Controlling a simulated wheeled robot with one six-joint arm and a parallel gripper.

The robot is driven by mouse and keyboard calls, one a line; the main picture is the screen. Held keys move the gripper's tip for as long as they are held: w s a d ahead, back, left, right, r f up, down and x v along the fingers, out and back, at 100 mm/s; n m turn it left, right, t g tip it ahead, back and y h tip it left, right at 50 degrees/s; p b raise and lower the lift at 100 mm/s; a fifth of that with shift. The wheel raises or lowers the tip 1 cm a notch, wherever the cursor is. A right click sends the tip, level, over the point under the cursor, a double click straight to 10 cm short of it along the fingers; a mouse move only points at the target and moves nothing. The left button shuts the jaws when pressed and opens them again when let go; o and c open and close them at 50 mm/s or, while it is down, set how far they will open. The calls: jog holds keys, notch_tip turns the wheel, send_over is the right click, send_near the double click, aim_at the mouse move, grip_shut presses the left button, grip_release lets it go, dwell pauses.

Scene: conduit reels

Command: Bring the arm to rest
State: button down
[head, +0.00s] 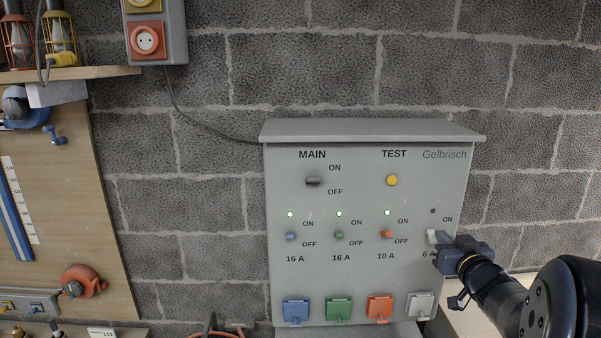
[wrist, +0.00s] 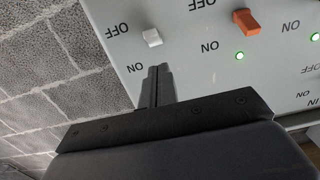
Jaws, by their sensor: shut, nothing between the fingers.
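My gripper (head: 437,238) is shut and empty, its fingertips close to the white switch (head: 432,236) at the right side of the grey switch box (head: 350,272). In the wrist view the shut fingers (wrist: 158,70) point toward the white switch (wrist: 152,38), with a gap showing between them in the picture. Whether they touch the box face, I cannot tell. The small lamp (head: 433,211) above the white switch is dark. The lamps above the blue (head: 291,236), green (head: 339,235) and orange switches (head: 387,234) are lit. My gripper hides part of the 6 A label.
Coloured flap sockets, among them a white one (head: 420,306), line the box's lower edge. A hood (head: 370,130) juts out on top. A wooden board (head: 60,190) with reels and a lamp shelf (head: 90,72) stand at left. Bare block wall (head: 540,130) lies to the right.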

jog(key=s+r+g+p, duration=0.1)
jog(key=s+r+p, duration=0.1)
jog(key=s, duration=0.4)
jog(key=shift+s+r+p, duration=0.2)
jog(key=shift+s+p, duration=0.05)
jog(key=shift+p, duration=0.55)
jog(key=shift+w+d, duration=0.1)
